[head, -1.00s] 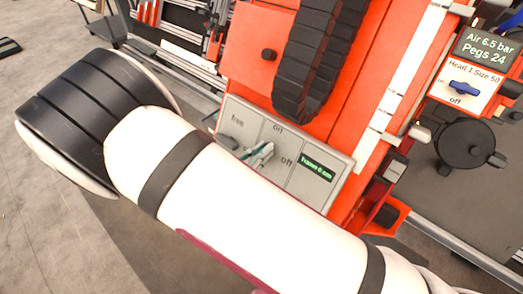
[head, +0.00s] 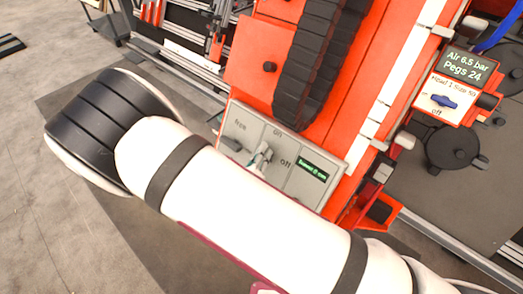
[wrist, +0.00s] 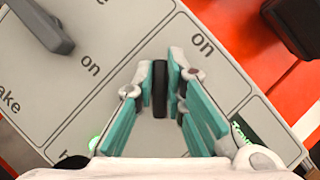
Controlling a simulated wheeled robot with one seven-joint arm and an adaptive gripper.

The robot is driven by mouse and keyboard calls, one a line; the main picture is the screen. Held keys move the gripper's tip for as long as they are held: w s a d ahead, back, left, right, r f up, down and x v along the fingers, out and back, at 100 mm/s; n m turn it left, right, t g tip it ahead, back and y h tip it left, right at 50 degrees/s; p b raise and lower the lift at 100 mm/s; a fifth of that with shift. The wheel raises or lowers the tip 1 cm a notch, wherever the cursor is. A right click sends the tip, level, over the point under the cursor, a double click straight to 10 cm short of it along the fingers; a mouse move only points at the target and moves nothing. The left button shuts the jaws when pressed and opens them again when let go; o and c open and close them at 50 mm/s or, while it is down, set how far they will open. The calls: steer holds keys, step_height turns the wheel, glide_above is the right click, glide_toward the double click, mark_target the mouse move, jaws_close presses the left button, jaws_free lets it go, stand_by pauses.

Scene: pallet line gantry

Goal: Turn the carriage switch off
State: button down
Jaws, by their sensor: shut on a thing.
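The carriage switch (wrist: 160,90) is a narrow black lever on a grey panel (head: 300,190). It stands upright in the wrist view, with an "on" label to its upper right. My gripper (wrist: 161,84) has its teal fingers shut on both sides of this lever. In the head view my gripper (head: 262,157) is at the panel's middle section, between the "on" and "off" labels. My white arm hides the lower part of that section. The lever itself is hidden by the fingers in the head view, so its exact setting cannot be told there.
A second grey lever (wrist: 45,25) sits on the brake section at left. A small green display (head: 313,171) is to the right. A black cable chain (head: 315,65) rises above the panel. A blue knob (head: 443,101) is on a separate box at right.

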steer(key=n+y+p, duration=0.1)
steer(key=n, duration=0.1)
steer(key=n+g+y+p, duration=0.1)
steer(key=n, duration=0.2)
steer(key=shift+a+p, duration=0.1)
steer(key=shift+p, duration=0.2)
steer(key=shift+a+f+n+g+y+p, duration=0.1)
steer(key=shift+n+g+y+p, duration=0.35)
steer(key=shift+n, duration=0.7)
steer(key=shift+f+n+g+y+p, duration=0.1)
steer(key=shift+n+g+y+p, duration=0.35)
steer(key=shift+n, duration=0.7)
steer(key=c, duration=1.6)
jaws_free()
steer(key=shift+c, duration=0.2)
steer(key=v, duration=1.2)
